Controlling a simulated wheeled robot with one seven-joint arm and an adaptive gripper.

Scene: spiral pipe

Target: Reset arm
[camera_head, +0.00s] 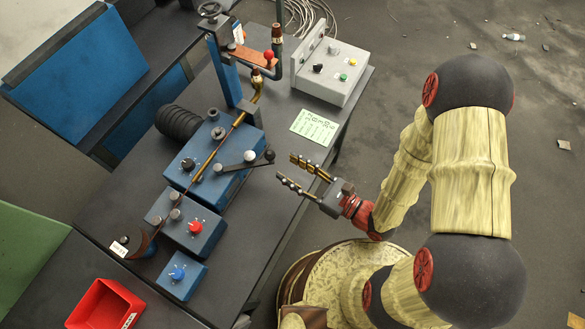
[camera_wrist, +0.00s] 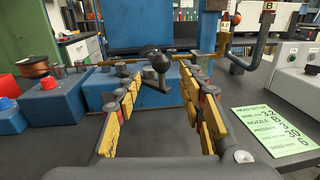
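My arm reaches in from the right of the head view. My gripper (camera_head: 287,168) is at the table's right side, with its two fingers apart and nothing between them. In the wrist view my gripper (camera_wrist: 158,88) shows yellow-padded fingers spread wide. A lever with a black ball knob (camera_head: 269,155) on the blue machine (camera_head: 215,165) lies just beyond the fingertips. In the wrist view the black knob (camera_wrist: 160,62) appears between the fingertips, farther off. The gripper looks apart from the lever.
A bent pipe (camera_head: 276,60) stands at the back. Floor right of the table is mostly clear.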

